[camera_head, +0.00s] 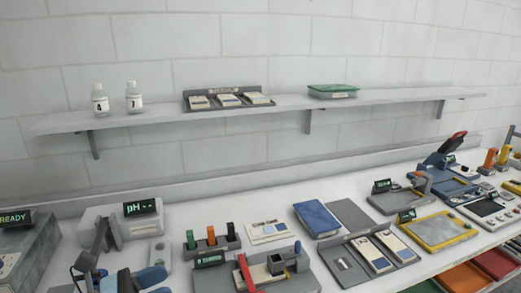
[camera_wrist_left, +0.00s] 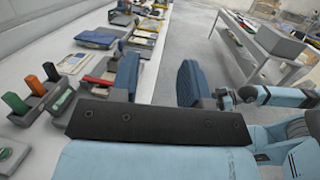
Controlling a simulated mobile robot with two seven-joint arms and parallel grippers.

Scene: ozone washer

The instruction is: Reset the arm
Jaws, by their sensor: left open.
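In the wrist view my left gripper (camera_wrist_left: 159,80) is open, with its two blue-padded fingers wide apart and nothing between them. In the head view it shows only in part at the bottom edge (camera_head: 147,279), left of the rack with coloured handles and in front of the pH meter (camera_head: 118,228). It appears empty and apart from the bench items. My light-blue jointed arm parts show at the right of the wrist view. My right gripper cannot be made out in either view.
The rack with black, orange and green handles (camera_head: 211,243) and a grey tray with a red-handled tool (camera_head: 243,270) stand nearby. A blue book (camera_head: 317,219) lies farther right. A wall shelf (camera_head: 280,107) holds bottles and a green-lidded box (camera_head: 333,91). An open aisle (camera_wrist_left: 205,45) lies right of the bench.

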